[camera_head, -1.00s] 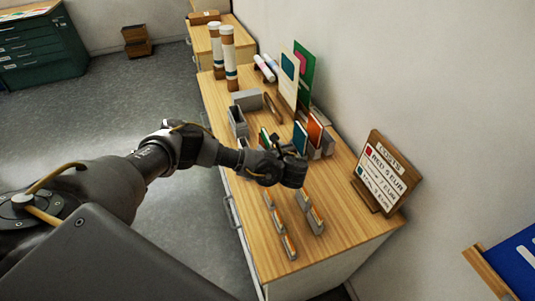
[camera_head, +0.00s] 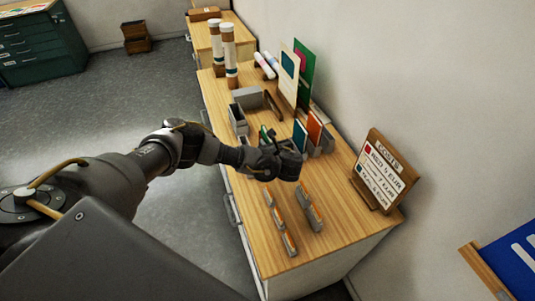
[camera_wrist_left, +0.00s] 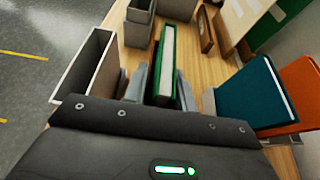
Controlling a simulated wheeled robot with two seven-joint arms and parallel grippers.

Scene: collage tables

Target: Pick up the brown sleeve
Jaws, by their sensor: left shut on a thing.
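A thin brown upright piece (camera_head: 273,104), which looks like the brown sleeve, stands on the wooden table beyond my left gripper (camera_head: 270,143). It also shows at the top of the left wrist view (camera_wrist_left: 207,32), apart from the fingers. In the left wrist view my left gripper (camera_wrist_left: 161,88) has its two grey fingers on either side of a green sleeve with a white edge (camera_wrist_left: 167,60) and is shut on it. The lower part of the green sleeve is hidden by the gripper. My right gripper is not in view.
Grey open boxes (camera_wrist_left: 88,66) stand left of the green sleeve. A teal sleeve (camera_wrist_left: 250,95) and an orange one (camera_wrist_left: 300,85) stand close on the right. A price sign (camera_head: 384,170) and small grey holders (camera_head: 289,243) sit nearer on the table; tall tubes (camera_head: 229,55) stand farther back.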

